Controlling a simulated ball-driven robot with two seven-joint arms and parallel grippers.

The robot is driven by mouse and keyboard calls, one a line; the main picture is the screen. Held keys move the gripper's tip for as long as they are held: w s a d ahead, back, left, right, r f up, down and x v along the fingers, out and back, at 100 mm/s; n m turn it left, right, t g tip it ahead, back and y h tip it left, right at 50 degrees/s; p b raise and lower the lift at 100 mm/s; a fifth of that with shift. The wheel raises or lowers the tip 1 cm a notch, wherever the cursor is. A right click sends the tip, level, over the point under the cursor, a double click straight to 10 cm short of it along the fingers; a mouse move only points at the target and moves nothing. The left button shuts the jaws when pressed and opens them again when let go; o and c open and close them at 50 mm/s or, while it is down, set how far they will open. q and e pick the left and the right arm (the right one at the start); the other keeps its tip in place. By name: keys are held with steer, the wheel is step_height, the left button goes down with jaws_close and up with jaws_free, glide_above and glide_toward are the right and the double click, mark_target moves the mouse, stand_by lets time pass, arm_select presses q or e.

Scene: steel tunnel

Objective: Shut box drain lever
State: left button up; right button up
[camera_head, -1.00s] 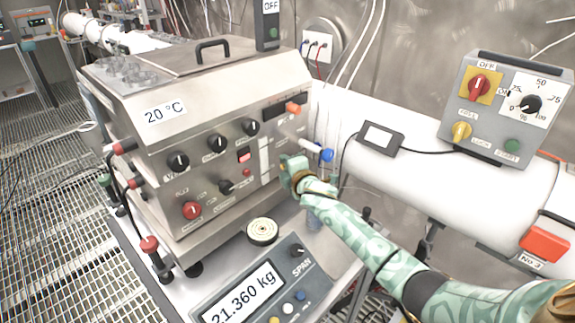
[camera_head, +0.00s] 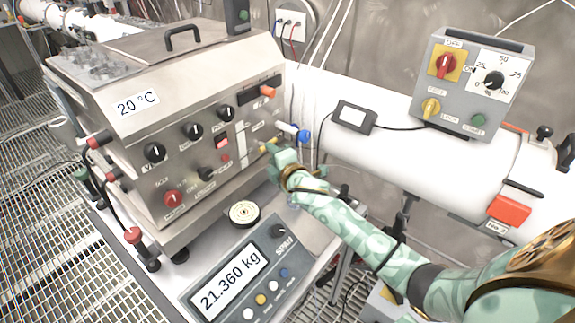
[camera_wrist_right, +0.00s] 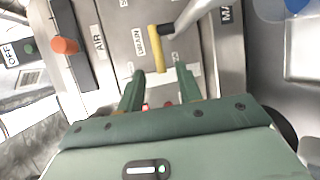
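The box is a steel cabinet (camera_head: 185,110) with knobs and a "20 °C" label. Its drain lever is a short yellow handle (camera_head: 268,147) low at the right of the front panel. In the right wrist view the yellow lever (camera_wrist_right: 157,45) stands beside the label "DRAIN", its end pointing down toward the fingers. My right gripper (camera_head: 276,158) is just in front of the lever. In the wrist view its two green fingers (camera_wrist_right: 160,76) are apart, with the lever's end at the gap between their tips. Contact cannot be told. My left gripper is not in view.
An orange-tipped lever (camera_head: 267,91) and a blue-ended handle (camera_head: 303,136) are close to the drain lever. A scale (camera_head: 240,280) reading 21.360 kg and a round tin (camera_head: 244,213) lie below. A white pipe (camera_head: 380,150) and a grey switch box (camera_head: 470,80) are at right.

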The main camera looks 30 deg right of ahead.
steer(key=s+r+p, duration=0.1)
steer(key=s, duration=0.8)
steer(key=shift+s+a+r, duration=0.4)
steer(key=shift+s+f, duration=0.1)
